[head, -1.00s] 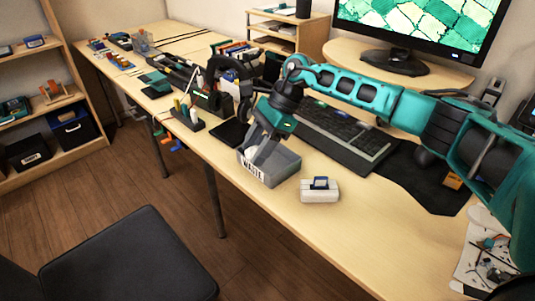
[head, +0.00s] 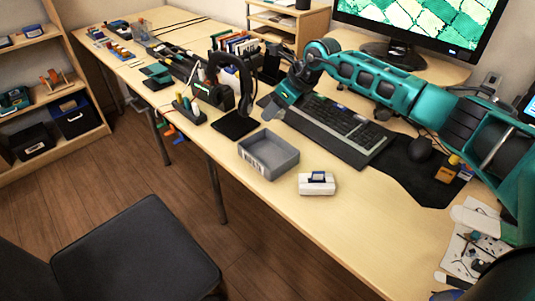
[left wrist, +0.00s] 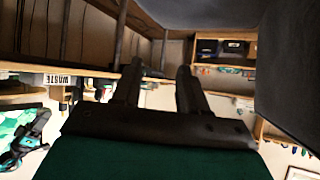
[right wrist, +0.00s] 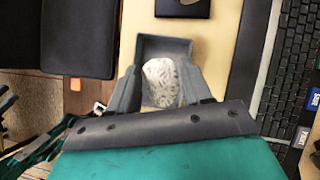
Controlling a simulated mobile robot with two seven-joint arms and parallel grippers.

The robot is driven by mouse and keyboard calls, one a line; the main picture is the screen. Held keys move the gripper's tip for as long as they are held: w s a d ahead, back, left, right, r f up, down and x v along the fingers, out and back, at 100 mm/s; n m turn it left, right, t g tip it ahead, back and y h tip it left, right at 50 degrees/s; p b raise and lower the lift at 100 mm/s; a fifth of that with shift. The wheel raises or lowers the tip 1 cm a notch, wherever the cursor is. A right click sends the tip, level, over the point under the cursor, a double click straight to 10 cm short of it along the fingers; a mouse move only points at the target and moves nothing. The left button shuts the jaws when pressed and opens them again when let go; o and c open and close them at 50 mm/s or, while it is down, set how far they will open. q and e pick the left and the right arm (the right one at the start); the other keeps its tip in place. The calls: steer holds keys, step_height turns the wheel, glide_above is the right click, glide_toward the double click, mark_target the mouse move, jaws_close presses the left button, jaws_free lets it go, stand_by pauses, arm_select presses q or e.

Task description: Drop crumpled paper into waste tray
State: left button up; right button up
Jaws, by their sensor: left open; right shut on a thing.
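The crumpled paper (right wrist: 160,80) is a whitish ball with dark marks, between the two fingers of my right gripper (right wrist: 160,92) in the right wrist view. My right gripper is shut on it. In the head view my right gripper (head: 271,112) is above the desk near the keyboard's left end; I cannot make out the paper there. The grey waste tray (head: 252,161) stands at the desk's front edge, its visible inside bare. In the right wrist view the tray (right wrist: 165,47) lies beyond the paper. My left gripper (left wrist: 158,75) is open and empty.
A small white box (head: 317,188) with a dark top stands right of the tray. The keyboard (head: 335,130) and a black pad (head: 235,124) lie behind it. A headphone stand (head: 240,75) rises at the pad.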

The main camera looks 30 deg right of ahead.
steer(key=shift+f+b, duration=0.3)
steer(key=shift+f, duration=0.3)
arm_select(q)
steer(key=d+b, duration=0.1)
steer(key=w+d+f+b, duration=0.1)
steer(key=b, duration=0.1)
steer(key=shift+f+h, duration=0.3)
steer(key=shift+h, duration=0.1)
arm_select(e)
step_height(320, 180, down, 4)
steer(key=shift+f, duration=0.2)
steer(key=o, duration=1.1)
arm_select(q)
steer(key=shift+a+f, duration=0.1)
arm_select(e)
steer(key=shift+r, duration=0.1)
